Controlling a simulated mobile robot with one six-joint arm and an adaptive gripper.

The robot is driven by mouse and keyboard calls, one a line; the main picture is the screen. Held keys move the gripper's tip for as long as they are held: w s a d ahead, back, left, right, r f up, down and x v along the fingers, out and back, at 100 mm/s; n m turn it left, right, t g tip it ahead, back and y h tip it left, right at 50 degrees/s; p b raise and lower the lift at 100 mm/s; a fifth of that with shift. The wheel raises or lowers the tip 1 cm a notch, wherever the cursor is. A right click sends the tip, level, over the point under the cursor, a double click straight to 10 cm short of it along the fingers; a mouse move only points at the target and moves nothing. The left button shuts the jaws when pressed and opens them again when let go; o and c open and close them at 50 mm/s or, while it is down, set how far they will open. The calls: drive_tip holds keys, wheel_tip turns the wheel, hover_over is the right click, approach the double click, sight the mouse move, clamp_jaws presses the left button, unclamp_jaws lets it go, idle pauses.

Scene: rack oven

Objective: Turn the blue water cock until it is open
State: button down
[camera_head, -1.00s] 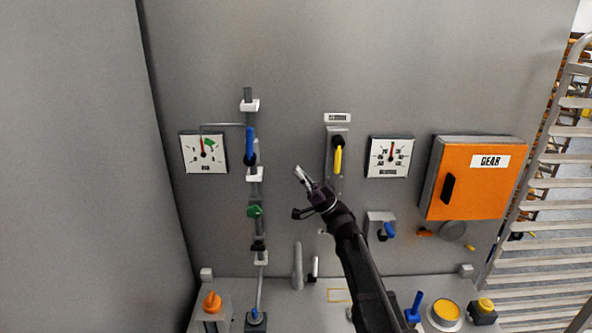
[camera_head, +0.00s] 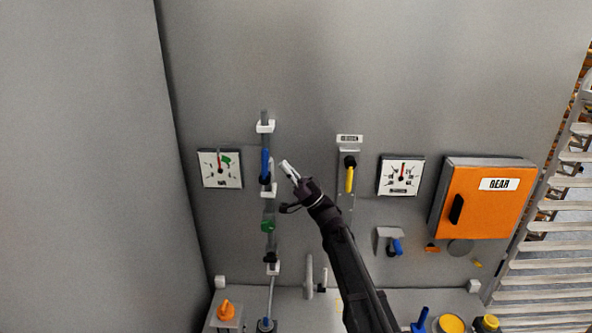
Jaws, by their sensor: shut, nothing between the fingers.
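The blue water cock (camera_head: 265,163) is a blue lever on the vertical grey pipe on the wall, left of centre. Its lever stands upright, in line with the pipe. My gripper (camera_head: 286,168) is shut and empty, just to the right of the blue lever. Its fingertips point up and left towards the lever; a small gap shows between them in the picture, and I cannot tell the depth.
A green handle (camera_head: 267,226) sits lower on the same pipe. A dial gauge (camera_head: 220,170) is to the left. A yellow lever (camera_head: 350,179), a second gauge (camera_head: 401,175) and an orange GEAR box (camera_head: 487,203) are to the right. A ledge with knobs runs below.

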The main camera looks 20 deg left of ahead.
sight(265, 166)
drive_tip(key=shift+s+a, duration=0.1)
drive_tip(key=shift+a, duration=1.25)
drive_tip(key=shift+s+a+r, duration=0.1)
drive_tip(key=shift+a+r, duration=0.1)
drive_tip(key=shift+a, duration=0.4)
drive_tip(key=shift+d, duration=0.2)
